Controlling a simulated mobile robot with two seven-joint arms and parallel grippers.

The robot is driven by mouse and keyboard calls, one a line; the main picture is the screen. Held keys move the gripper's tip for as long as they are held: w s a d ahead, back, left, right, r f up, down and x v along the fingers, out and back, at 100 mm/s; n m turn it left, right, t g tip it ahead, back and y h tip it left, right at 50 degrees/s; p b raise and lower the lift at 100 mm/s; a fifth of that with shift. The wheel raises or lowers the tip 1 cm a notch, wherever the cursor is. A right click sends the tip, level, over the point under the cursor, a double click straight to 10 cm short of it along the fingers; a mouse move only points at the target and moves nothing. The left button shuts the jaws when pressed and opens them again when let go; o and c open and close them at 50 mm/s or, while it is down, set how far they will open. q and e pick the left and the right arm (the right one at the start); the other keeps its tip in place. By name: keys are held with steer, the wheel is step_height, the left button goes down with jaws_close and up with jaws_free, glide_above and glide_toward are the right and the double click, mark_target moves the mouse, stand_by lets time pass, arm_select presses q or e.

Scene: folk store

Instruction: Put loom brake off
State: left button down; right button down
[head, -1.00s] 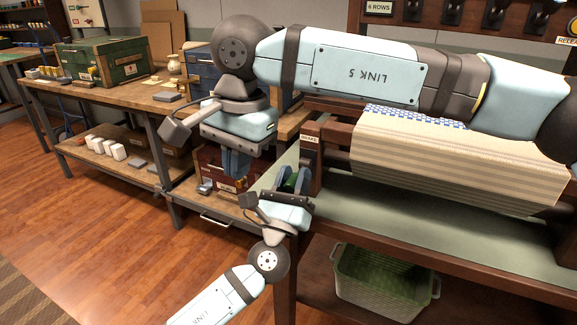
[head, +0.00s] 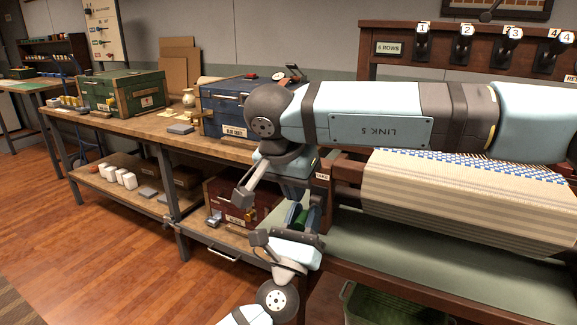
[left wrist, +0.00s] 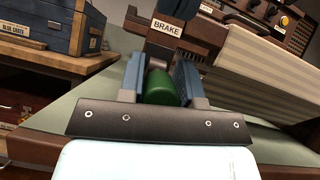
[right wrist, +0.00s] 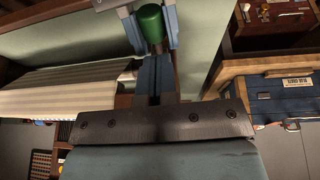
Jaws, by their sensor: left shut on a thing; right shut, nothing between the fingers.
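A green cylinder (left wrist: 160,90) sits between the blue fingers of my left gripper (head: 304,217), which is shut on it. It lies just below the BRAKE label (left wrist: 167,25) on the loom's dark wooden frame. The label also shows in the head view (head: 322,175), partly covered. I cannot tell whether the cylinder is joined to the loom. My right gripper (right wrist: 155,72) is shut and empty, its fingers side by side close to the cylinder, which the right wrist view (right wrist: 151,26) also shows. In the head view my right arm hides the right fingertips.
The loom's striped cloth (head: 460,205) is right of the grippers, above a green-grey surface (head: 430,250). A blue crate (head: 226,108) and a green crate (head: 122,92) stand on the workbench at left. A red crate (head: 238,198) sits on its lower shelf. The wooden floor at left is clear.

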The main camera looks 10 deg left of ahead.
mark_target(302, 216)
steer(key=shift+s+x, duration=0.2)
steer(key=shift+x, duration=0.7)
steer(key=shift+s+x, duration=0.2)
steer(key=shift+x, duration=0.7)
steer(key=shift+d+f, duration=0.1)
arm_select(q)
steer(key=shift+r, duration=0.15)
arm_select(e)
steer(key=shift+f, duration=0.7)
arm_select(q)
steer(key=c, duration=0.8)
jaws_free()
